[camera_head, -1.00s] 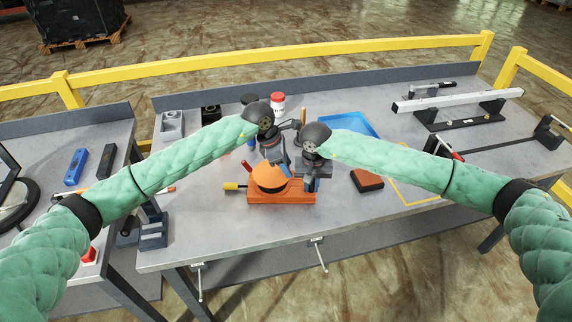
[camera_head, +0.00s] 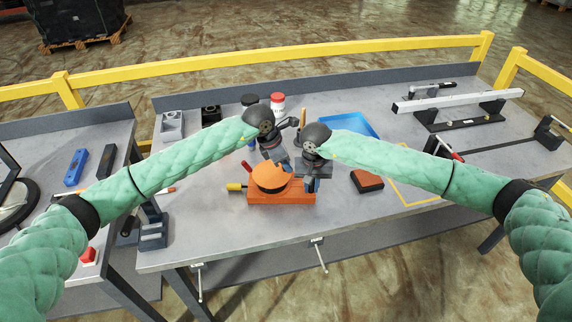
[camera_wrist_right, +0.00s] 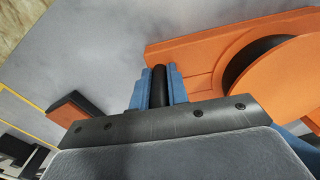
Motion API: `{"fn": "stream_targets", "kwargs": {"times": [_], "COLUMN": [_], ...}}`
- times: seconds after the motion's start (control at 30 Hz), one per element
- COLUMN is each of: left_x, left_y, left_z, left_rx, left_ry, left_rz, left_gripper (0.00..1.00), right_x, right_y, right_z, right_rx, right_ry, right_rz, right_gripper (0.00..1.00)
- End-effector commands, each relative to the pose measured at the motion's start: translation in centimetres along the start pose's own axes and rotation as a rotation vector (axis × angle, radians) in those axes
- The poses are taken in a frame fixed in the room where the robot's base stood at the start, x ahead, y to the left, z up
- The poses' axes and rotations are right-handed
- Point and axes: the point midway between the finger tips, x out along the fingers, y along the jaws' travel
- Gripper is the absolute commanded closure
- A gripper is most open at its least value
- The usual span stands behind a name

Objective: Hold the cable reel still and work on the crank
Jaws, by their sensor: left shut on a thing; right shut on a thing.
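The orange cable reel (camera_head: 281,197) stands on the grey bench, with a round orange drum on a flat base. My left gripper (camera_head: 287,165) is shut at the drum's rear right side. Its jaws and the crank there are mostly hidden. My right gripper (camera_head: 313,184) is at the base's right end. In the right wrist view its blue fingers (camera_wrist_right: 159,88) are shut on a dark upright post at the orange base (camera_wrist_right: 190,52) of the reel. A yellow handle (camera_head: 234,187) sticks out to the left of the reel, and a red one (camera_head: 247,167) stands behind it.
An orange-brown block (camera_head: 367,181) lies right of the reel. Behind are a blue tray (camera_head: 350,124), a white jar with a red lid (camera_head: 277,103) and a grey block (camera_head: 172,125). A rail fixture (camera_head: 458,100) stands at the back right.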

Motion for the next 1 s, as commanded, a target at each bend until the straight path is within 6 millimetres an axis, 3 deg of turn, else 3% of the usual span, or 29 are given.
{"fn": "stream_targets", "kwargs": {"times": [0.3, 0.7, 0.73, 0.8, 0.83, 1.0], "left_x": [-0.1, -0.1, -0.1, -0.1, -0.1, -0.1], "left_y": [1.1, 1.2, 1.2, 1.2, 1.2, 1.2], "left_z": [-0.1, -0.2, -0.2, -0.2, -0.2, -0.1], "left_rx": [-0.199, -0.226, -0.226, -0.226, -0.225, -0.225], "left_ry": [-0.001, -0.002, -0.002, -0.002, -0.002, -0.002], "left_rz": [0.084, 0.095, 0.095, 0.095, 0.094, 0.094], "left_gripper": [1.00, 1.00, 0.76, 0.63, 0.58, 0.58], "right_x": [0.0, 0.0, 0.0, 0.0, 0.0, 0.0], "right_y": [0.0, 0.0, 0.0, 0.0, 0.0, 0.0], "right_z": [0.0, 0.0, 0.0, 0.0, 0.0, 0.0], "right_rx": [0.000, 0.000, 0.000, 0.000, 0.000, 0.000], "right_ry": [0.000, 0.000, 0.000, 0.000, 0.000, 0.000], "right_rz": [0.000, 0.000, 0.000, 0.000, 0.000, 0.000], "right_gripper": [1.00, 1.00, 1.00, 1.00, 1.00, 1.00]}}
